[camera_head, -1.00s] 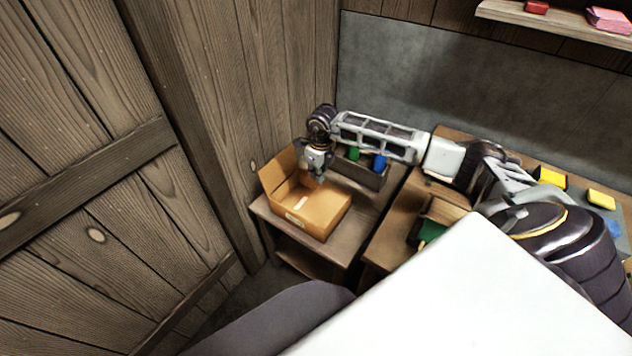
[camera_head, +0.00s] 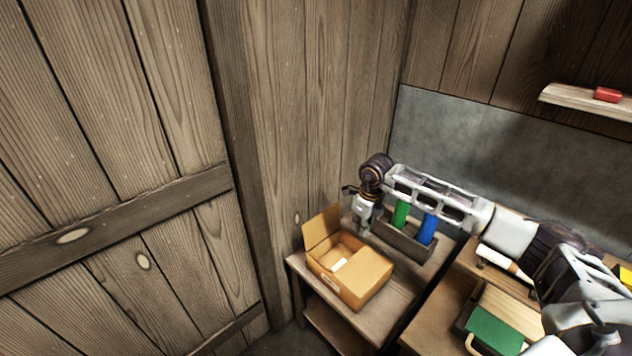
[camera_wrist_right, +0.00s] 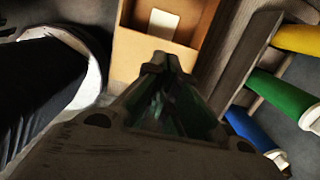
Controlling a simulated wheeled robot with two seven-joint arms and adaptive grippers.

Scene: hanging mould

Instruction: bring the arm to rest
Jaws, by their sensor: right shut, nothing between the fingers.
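My right arm (camera_head: 440,200) reaches in from the right across the benches. Its gripper (camera_head: 359,228) hangs above the back right side of an open cardboard box (camera_head: 362,282). In the right wrist view the right gripper (camera_wrist_right: 166,62) is shut and empty, its fingertips over the box's edge (camera_wrist_right: 150,52). A pale, flat piece (camera_head: 340,264) lies in the box; it also shows in the right wrist view (camera_wrist_right: 163,24). My left gripper is not in view.
A rack (camera_head: 405,242) with a green cylinder (camera_head: 400,214) and a blue cylinder (camera_head: 427,229) stands right of the gripper. A small table (camera_head: 380,318) carries the box. A green block (camera_head: 495,332) lies at lower right. A shelf (camera_head: 575,99) holds a red item (camera_head: 607,95).

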